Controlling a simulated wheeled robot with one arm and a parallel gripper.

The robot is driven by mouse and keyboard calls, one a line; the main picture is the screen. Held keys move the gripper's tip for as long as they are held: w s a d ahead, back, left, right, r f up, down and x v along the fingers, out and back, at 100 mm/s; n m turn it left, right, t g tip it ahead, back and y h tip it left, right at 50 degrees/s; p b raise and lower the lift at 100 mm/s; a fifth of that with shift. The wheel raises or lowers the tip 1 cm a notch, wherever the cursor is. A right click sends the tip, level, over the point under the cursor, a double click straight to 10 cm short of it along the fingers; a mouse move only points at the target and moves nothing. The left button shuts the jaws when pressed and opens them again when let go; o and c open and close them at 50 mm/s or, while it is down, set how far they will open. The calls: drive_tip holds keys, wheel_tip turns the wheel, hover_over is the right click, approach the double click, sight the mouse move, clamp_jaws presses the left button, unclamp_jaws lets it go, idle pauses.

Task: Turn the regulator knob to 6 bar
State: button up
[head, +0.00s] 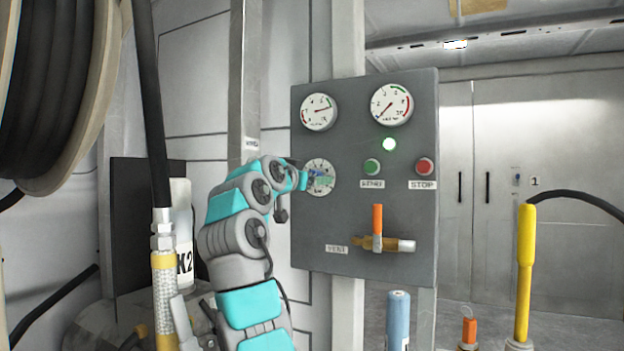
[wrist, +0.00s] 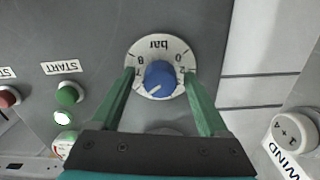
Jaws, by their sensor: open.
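The regulator knob (wrist: 160,75) is blue and sits in the middle of a white round dial (wrist: 173,46) marked "bar". The wrist view shows the dial upside down. A pale pointer line on the knob runs to the lower left; the number it meets is too small to read. My gripper (wrist: 159,78) is open, with one green finger on each side of the knob and gaps between. Whether the fingertips touch the dial face I cannot tell. In the head view my gripper (head: 308,180) covers much of the dial (head: 320,191), and the knob is mostly hidden.
The grey panel (head: 345,240) carries two gauges, left (head: 319,112) and right (head: 391,104), a lit green lamp (head: 389,144), a green START button (head: 372,167), a red STOP button (head: 424,167) and an orange-handled valve (head: 377,220). A hose (head: 151,110) hangs at left.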

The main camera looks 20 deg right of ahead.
drive_tip(key=b+v, duration=0.1)
drive_tip(key=v, duration=0.6)
drive_tip(key=shift+s+a, duration=0.25)
drive_tip(key=shift+a, duration=0.1)
